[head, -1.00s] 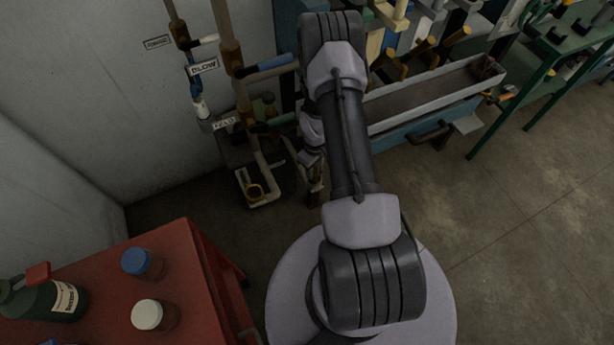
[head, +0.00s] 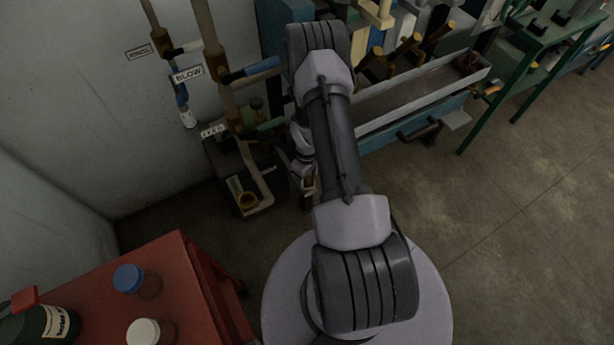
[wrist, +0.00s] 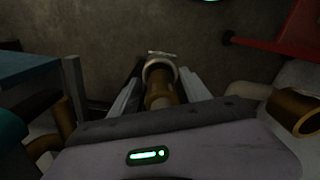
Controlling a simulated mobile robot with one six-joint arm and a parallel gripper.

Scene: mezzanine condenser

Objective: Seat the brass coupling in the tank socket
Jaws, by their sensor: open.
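My gripper (wrist: 158,90) is open in the wrist view, with one pale finger on each side of a brass cylinder (wrist: 160,92) that looks like the coupling. A paler ring shows at its far end. I cannot tell whether either finger touches it. In the head view my gripper (head: 305,180) is small and partly hidden by my arm, low beside the pipework. Another brass tube end (wrist: 303,113) shows at the right in the wrist view.
A long grey trough (head: 420,98) lies at the right. A red cabinet (head: 160,270) with jars is at the lower left. The floor (head: 530,220) at the right is clear.

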